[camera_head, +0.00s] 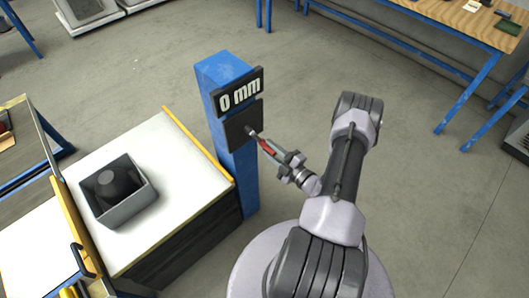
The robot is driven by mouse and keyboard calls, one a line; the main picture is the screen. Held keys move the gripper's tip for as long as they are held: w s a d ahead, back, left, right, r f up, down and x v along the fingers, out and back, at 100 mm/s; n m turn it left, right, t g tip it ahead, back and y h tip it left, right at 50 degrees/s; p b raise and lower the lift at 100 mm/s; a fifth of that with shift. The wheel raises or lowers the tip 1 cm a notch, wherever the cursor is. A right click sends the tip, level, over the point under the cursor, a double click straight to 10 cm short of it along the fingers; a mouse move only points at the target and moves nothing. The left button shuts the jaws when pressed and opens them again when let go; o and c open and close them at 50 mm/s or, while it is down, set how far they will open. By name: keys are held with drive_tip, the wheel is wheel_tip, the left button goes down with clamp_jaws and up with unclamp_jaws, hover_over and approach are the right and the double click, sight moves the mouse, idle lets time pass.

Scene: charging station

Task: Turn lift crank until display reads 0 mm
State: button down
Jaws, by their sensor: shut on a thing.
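The display (240,95) is a dark panel with white text near the top of a blue post (225,67). It reads "0 mm". Below it is a dark plate (242,125) from which the lift crank (251,131) sticks out. My gripper (266,146) is at the crank, shut on it, with a red part showing by the fingers. The crank's handle is small here and partly hidden by the gripper, so its exact angle is hard to tell.
A white-topped platform (190,165) with yellow edges stands left of the post and carries a grey open box (122,212) with a dark round thing inside. A wooden workbench (465,22) with blue legs is at the upper right. Grey floor (420,180) is open to the right.

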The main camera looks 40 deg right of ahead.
drive_tip(key=shift+w+d+r+n+p, duration=0.1)
drive_tip(key=shift+d+r+n+p, duration=0.2)
drive_tip(key=shift+d+r+n, duration=0.8)
drive_tip(key=shift+d+r+n+p, duration=0.25)
drive_tip(key=shift+d+r+n, duration=0.35)
drive_tip(key=shift+n, duration=0.8)
drive_tip(key=shift+d, duration=0.1)
drive_tip(key=c, duration=1.2)
unclamp_jaws()
drive_tip(key=s+p, duration=0.3)
drive_tip(key=s, duration=1.4)
drive_tip(key=shift+s+d+p, duration=0.2)
drive_tip(key=shift+d+p, duration=0.05)
drive_tip(key=shift+p, duration=0.05)
